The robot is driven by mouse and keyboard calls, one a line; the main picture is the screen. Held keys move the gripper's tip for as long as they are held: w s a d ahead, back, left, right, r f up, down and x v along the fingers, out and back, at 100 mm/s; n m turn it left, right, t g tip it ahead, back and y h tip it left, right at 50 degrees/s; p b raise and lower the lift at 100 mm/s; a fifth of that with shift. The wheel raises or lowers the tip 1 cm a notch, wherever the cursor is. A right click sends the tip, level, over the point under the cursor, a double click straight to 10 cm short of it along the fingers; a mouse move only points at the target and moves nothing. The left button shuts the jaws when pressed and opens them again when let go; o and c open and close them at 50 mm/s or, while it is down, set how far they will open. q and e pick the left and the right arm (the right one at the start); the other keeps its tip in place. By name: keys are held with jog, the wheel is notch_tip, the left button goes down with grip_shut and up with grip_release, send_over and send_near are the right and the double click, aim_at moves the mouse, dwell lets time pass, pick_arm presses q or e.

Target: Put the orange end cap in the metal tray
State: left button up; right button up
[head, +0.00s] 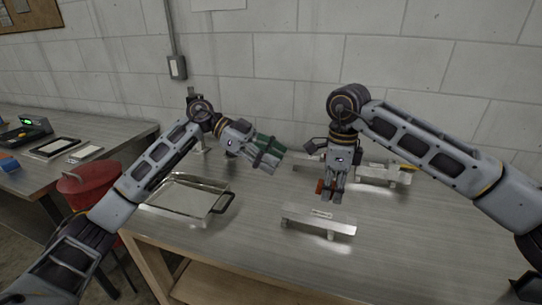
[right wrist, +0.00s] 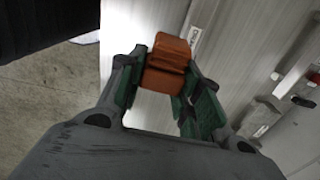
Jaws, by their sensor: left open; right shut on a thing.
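The orange end cap (right wrist: 168,65) is a small block between the fingertips of my right gripper (right wrist: 165,78), which is shut on it. In the head view, a bit of the orange end cap (head: 319,187) shows beside my right gripper (head: 330,196), which points down above the table. The metal tray (head: 222,187) is shallow and shiny with a dark handle, at the left of the table, well to the left of my right gripper. My left gripper (head: 272,163) is open and empty, above the table between the tray and my right gripper.
A red bin (head: 88,185) stands left of the table, by a side bench (head: 70,145).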

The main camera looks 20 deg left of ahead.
aim_at(318, 190)
pick_arm(q)
jog(key=x, duration=1.1)
jog(key=shift+d, duration=0.3)
jog(key=c, duration=0.9)
jog(key=shift+c, duration=0.9)
pick_arm(e)
jog(key=o, duration=1.1)
jog(key=shift+r, duration=0.15)
jog(key=shift+r, duration=5.85)
